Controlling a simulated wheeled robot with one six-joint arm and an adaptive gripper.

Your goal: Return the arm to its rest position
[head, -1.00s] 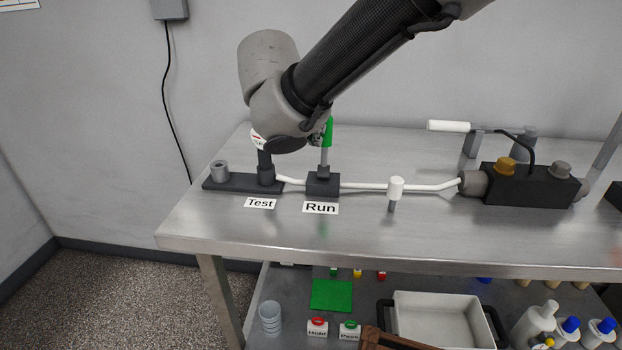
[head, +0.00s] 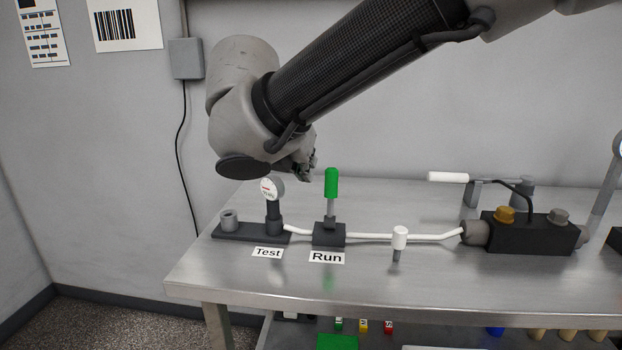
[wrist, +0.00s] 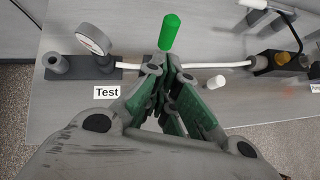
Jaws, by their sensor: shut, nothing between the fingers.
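My gripper (head: 306,168) is in the air above the metal table, behind and above the gauge in the head view; my own wrist partly hides it. In the wrist view my gripper (wrist: 172,70) has its green-lined fingers together at the tips with nothing between them. The green-handled lever (head: 331,184) stands upright on the black Run block (head: 329,236). In the wrist view the green handle (wrist: 169,32) shows just beyond the fingertips; I cannot tell how far apart they are.
A round gauge (head: 271,189) stands on the black Test base (head: 250,234). White tubing (head: 370,237) runs right past a white-capped post (head: 400,238) to a black block (head: 535,236) with knobs. A grey wall box (head: 186,58) hangs behind. The table front (head: 420,275) is clear.

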